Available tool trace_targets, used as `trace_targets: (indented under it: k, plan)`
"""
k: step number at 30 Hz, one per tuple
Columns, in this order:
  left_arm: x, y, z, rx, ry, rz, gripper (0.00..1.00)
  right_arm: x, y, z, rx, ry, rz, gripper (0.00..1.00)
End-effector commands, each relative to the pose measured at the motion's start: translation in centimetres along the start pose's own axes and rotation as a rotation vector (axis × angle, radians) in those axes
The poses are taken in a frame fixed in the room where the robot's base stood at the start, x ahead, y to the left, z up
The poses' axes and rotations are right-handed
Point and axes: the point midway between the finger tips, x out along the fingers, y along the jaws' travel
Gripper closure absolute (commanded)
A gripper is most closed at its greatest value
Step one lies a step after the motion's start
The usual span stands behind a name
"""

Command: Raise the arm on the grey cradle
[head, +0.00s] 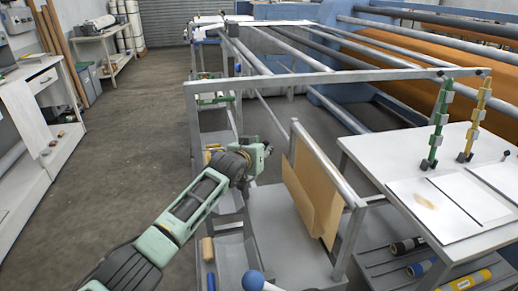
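My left arm comes in from the lower left, and its gripper (262,157) hangs over the grey framework near the middle of the view. The fingers are small and partly hidden by the wrist, so I cannot tell whether they are open or shut. A grey trough-like stand (235,257), possibly the cradle, is below it. A blue ball knob (253,280) shows at the bottom edge beside this stand, apart from the gripper. Whether the knob belongs to the cradle's arm I cannot tell. My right gripper is not in view.
A tan board (311,190) leans in a grey frame right of my gripper. A white table (376,160) with a green post (439,125) and a yellow post (475,118) stands at right. Large rollers (300,50) run behind. The floor (120,165) at left is open.

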Motion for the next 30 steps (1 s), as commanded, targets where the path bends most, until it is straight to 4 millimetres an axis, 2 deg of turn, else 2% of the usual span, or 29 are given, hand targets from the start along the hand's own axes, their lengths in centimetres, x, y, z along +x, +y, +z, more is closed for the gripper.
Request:
trace_targets:
  k: [1,11,16,23,30]
  plan:
    - [-0.1,1.2,-0.9,-0.007,0.017,0.02,0.72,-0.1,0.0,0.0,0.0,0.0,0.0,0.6]
    - [-0.2,1.1,-1.3,-0.005,0.023,0.02,0.72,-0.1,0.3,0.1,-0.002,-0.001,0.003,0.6]
    - [-0.9,1.1,-1.2,-0.007,0.023,0.021,0.72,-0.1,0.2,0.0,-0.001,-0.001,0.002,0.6]
    - [-3.4,0.9,-0.8,-0.007,0.016,0.018,0.72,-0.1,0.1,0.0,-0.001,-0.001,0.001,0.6]
    - [-6.8,0.4,-0.3,-0.007,0.007,0.013,0.72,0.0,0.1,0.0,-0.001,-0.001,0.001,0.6]
